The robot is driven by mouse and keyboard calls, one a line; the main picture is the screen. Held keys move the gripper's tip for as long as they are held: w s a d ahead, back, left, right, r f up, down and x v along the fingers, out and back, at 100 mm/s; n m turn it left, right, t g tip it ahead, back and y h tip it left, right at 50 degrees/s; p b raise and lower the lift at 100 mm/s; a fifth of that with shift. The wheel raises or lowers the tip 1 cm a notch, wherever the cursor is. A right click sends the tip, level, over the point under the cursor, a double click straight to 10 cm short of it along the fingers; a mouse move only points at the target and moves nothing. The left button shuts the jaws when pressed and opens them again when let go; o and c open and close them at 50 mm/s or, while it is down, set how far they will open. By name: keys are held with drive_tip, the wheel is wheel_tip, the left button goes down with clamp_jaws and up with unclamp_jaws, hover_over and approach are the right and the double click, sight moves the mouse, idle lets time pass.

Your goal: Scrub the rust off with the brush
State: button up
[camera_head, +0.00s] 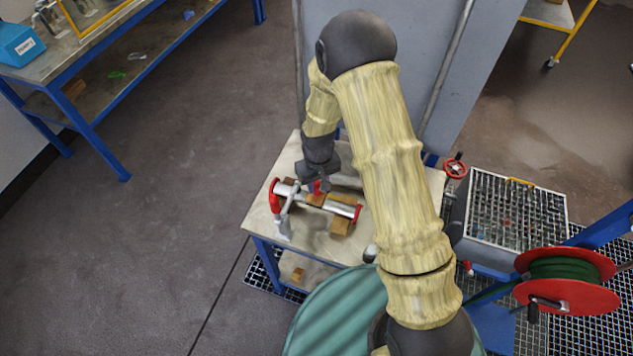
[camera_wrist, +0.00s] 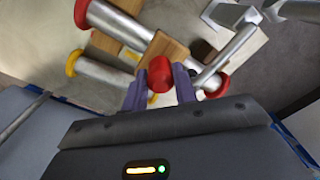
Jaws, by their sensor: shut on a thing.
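My gripper (camera_wrist: 160,92) has its two purple fingers shut on a rounded red piece (camera_wrist: 160,72), apparently the brush handle. The brush's bristles are hidden from me. In the head view my gripper (camera_head: 318,183) is over the middle of a grey metal pipe (camera_head: 340,207) with red end flanges. In the wrist view the pipe (camera_wrist: 118,25) runs diagonally beyond the fingers. I cannot tell whether the brush touches it. No rust is clearly distinguishable at this size.
The pipe rests on wooden blocks (camera_head: 340,226) on a small blue-legged table (camera_head: 262,218). A grey clamp (camera_head: 284,222) stands at its left end. A second pipe with a yellow flange (camera_wrist: 73,62) lies alongside. A red hose reel (camera_head: 590,297) and grated basin (camera_head: 515,208) are right.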

drive_tip(key=shift+d, duration=0.1)
drive_tip(key=shift+s+d+r, duration=0.1)
drive_tip(key=shift+s+d, duration=0.1)
drive_tip(key=shift+d, duration=0.25)
drive_tip(key=shift+s+d, duration=0.15)
drive_tip(key=shift+d, duration=0.3)
wheel_tip(320, 180, up, 8)
drive_tip(key=p, duration=0.5)
drive_tip(key=shift+p, duration=0.35)
idle(0.4)
